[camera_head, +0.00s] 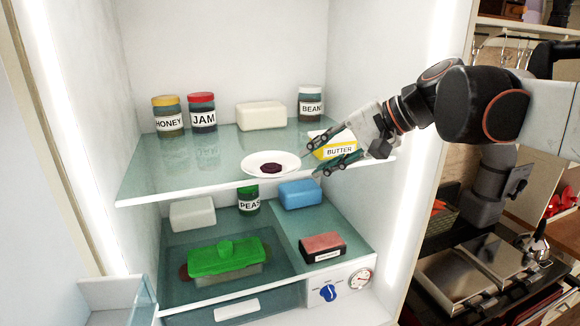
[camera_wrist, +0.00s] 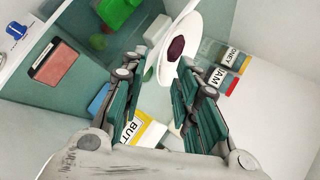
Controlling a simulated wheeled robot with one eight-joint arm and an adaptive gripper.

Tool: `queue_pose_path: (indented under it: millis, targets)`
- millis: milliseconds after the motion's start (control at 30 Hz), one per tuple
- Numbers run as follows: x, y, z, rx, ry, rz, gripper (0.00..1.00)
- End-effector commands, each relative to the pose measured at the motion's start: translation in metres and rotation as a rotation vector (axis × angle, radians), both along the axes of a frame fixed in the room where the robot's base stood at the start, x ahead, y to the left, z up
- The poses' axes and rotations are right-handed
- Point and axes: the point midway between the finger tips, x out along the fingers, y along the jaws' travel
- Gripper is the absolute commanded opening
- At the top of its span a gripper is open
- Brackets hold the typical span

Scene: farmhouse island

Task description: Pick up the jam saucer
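The jam saucer (camera_head: 252,168) is a small white plate with a dark purple blob of jam (camera_head: 271,168) in its middle. It lies at the front edge of the upper glass shelf. My gripper (camera_head: 312,162) is at the saucer's right side, with its two green fingers spread apart. In the wrist view the saucer (camera_wrist: 192,27) lies ahead of my gripper (camera_wrist: 162,78), and its near rim shows between the fingertips. I cannot tell whether a finger touches the rim. The gripper appears empty.
A yellow butter box (camera_head: 336,146) stands right behind my fingers. Honey (camera_head: 168,116), jam (camera_head: 202,113) and bean (camera_head: 311,104) jars and a cream block (camera_head: 261,116) stand farther back. The lower shelf holds a green-lidded dish (camera_head: 224,257). The upper shelf's left front is clear.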

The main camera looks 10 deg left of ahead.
Motion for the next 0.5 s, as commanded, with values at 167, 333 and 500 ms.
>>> queue_pose_path:
  millis: [167,333,500]
  targets:
    - [0.004,0.013,-0.007,0.000,0.000,0.002,0.29]
    - [0.011,0.032,-0.021,0.000,0.000,0.002,0.29]
    - [0.015,0.041,-0.030,0.001,-0.001,0.001,0.29]
